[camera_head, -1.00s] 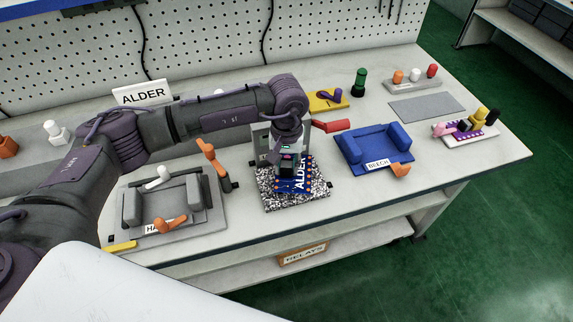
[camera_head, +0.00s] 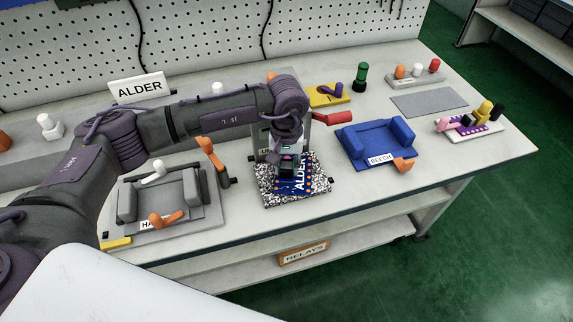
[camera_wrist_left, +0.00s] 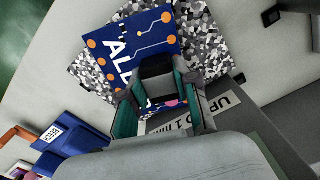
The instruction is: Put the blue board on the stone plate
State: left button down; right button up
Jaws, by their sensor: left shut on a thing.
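The blue board (camera_head: 301,180), lettered ALDER with orange dots, is at the speckled black-and-white stone plate (camera_head: 267,197). My left gripper (camera_head: 287,171) is over it, pointing down and shut on the board. In the left wrist view the board (camera_wrist_left: 115,48) lies over the stone plate (camera_wrist_left: 213,43), turned slightly against it, and the gripper (camera_wrist_left: 155,85) covers part of the board. I cannot tell whether the board touches the plate. My right gripper is not in view.
A grey fixture (camera_head: 206,210) stands left of the plate, with orange levers. A blue fixture (camera_head: 365,150) labelled BEECH stands right, and a red handle (camera_head: 285,118) sits behind. The bench's front edge is close. A grey mat (camera_head: 430,102) lies clear at the right.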

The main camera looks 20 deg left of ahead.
aim_at(286, 165)
pick_arm(q)
jog(key=shift+f, duration=0.3)
jog(key=c, duration=0.8)
grip_release()
notch_tip(286, 165, up, 12)
